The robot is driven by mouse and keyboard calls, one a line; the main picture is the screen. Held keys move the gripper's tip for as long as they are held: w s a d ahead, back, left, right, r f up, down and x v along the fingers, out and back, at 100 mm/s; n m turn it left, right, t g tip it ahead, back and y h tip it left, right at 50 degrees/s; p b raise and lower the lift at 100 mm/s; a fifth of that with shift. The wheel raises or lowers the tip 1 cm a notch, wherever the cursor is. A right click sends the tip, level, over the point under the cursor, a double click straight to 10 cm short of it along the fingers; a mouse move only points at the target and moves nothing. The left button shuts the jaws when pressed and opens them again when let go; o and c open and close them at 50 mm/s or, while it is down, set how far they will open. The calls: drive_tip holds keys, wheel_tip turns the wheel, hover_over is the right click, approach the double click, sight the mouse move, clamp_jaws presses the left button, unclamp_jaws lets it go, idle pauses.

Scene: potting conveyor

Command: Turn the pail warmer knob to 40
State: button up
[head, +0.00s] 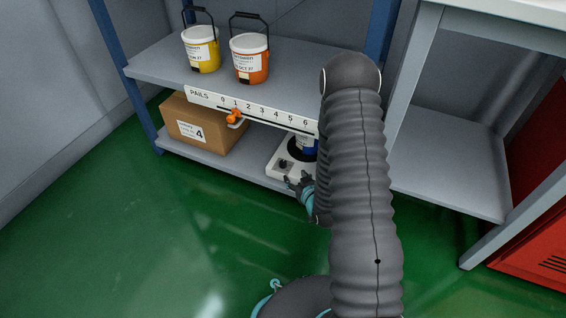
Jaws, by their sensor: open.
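The pail warmer (279,170) is a light box on the lower shelf, partly hidden by my arm. Its black knob (283,163) is on the front left; its dial marks are too small to read. A blue pail (305,143) stands on the warmer's dark plate, mostly hidden behind my arm. My gripper (292,182) is open and empty, just in front of and slightly below the knob. I cannot tell whether a finger touches the warmer.
A yellow pail (201,50) and an orange pail (250,58) stand on the upper shelf (153,62). A numbered PAILS scale (265,108) with an orange slider (234,116) runs along its edge. A cardboard box (200,125) sits left of the warmer. Green floor (130,230) in front is clear.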

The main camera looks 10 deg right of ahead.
sight(283, 163)
drive_tip(key=b+x, duration=0.1)
drive_tip(key=x, duration=1.2)
drive_tip(key=shift+w+a, duration=0.1)
drive_tip(key=shift+w, duration=0.3)
clamp_jaws()
